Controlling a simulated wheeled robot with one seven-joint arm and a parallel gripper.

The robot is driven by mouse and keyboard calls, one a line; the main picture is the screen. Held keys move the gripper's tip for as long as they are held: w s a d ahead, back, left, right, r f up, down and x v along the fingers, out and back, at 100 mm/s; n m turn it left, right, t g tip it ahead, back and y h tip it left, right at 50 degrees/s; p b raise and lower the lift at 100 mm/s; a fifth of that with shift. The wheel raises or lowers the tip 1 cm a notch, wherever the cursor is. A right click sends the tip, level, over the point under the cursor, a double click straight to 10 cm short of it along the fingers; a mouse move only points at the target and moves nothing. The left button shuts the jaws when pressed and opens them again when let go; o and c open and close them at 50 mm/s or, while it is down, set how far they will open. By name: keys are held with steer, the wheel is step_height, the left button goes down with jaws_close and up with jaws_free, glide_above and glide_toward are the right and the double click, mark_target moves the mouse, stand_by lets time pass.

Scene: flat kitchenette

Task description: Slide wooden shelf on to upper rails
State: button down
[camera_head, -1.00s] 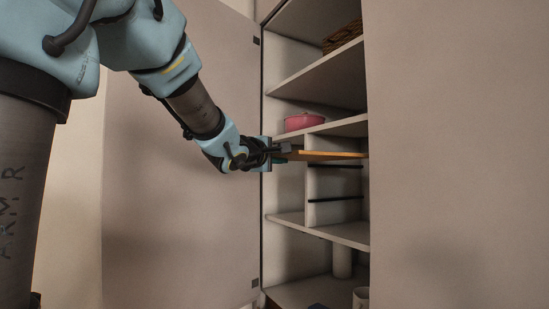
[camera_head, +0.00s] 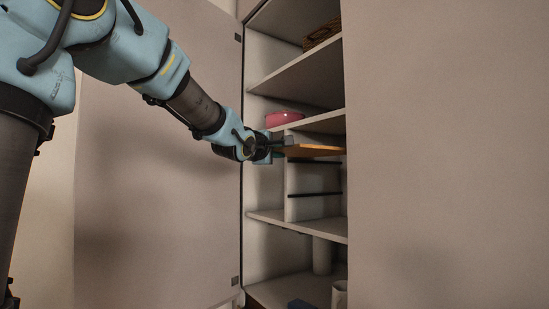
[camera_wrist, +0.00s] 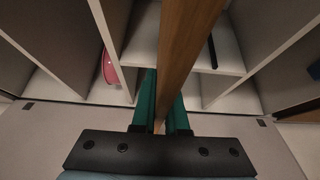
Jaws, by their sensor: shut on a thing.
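My gripper (camera_head: 282,146) is shut on one end of the wooden shelf (camera_head: 318,150), a thin orange-brown board. The board is held roughly level in the cabinet opening, just under a fixed grey shelf and above the dark rails. Two dark rails, the upper one (camera_head: 315,164) and the lower one (camera_head: 315,193), run along a divider in the compartment. In the wrist view the green fingers (camera_wrist: 162,105) stand either side of the wooden board (camera_wrist: 188,40), and a dark rail (camera_wrist: 212,52) lies to its right, apart from it. The board's far end is hidden.
The tall cabinet has an open door panel (camera_head: 155,180) on the left and a closed panel (camera_head: 440,160) on the right. A pink pot (camera_head: 284,118) sits on the fixed shelf above. A wicker basket (camera_head: 322,33) is higher up. A pale mug (camera_head: 339,294) stands at the bottom.

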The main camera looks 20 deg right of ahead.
steer(key=shift+w+d+f+b, duration=0.15)
steer(key=shift+d+b, duration=0.95)
steer(key=shift+b, duration=0.55)
steer(key=shift+w+d+r+b, duration=0.1)
steer(key=shift+w+d+b, duration=0.05)
steer(key=shift+d+b, duration=1.2)
steer(key=d+b, duration=0.1)
steer(key=b, duration=0.1)
steer(key=w+d+b, duration=0.1)
steer(key=d+b, duration=0.1)
steer(key=shift+d, duration=0.1)
steer(key=shift+d+b, duration=0.6)
steer(key=shift+w+d, duration=0.2)
steer(key=shift+d, duration=0.55)
steer(key=shift+w+d+p, duration=0.2)
steer(key=shift+d+p, duration=0.15)
steer(key=shift+d, duration=0.6)
steer(key=shift+w+d+p, duration=0.2)
steer(key=shift+d+p, duration=0.1)
steer(key=shift+d, duration=0.7)
steer(key=shift+w+d+p, duration=0.2)
steer(key=shift+d+p, duration=0.15)
steer(key=shift+d, duration=0.6)
steer(key=c, duration=0.9)
jaws_free()
steer(key=shift+o, duration=0.2)
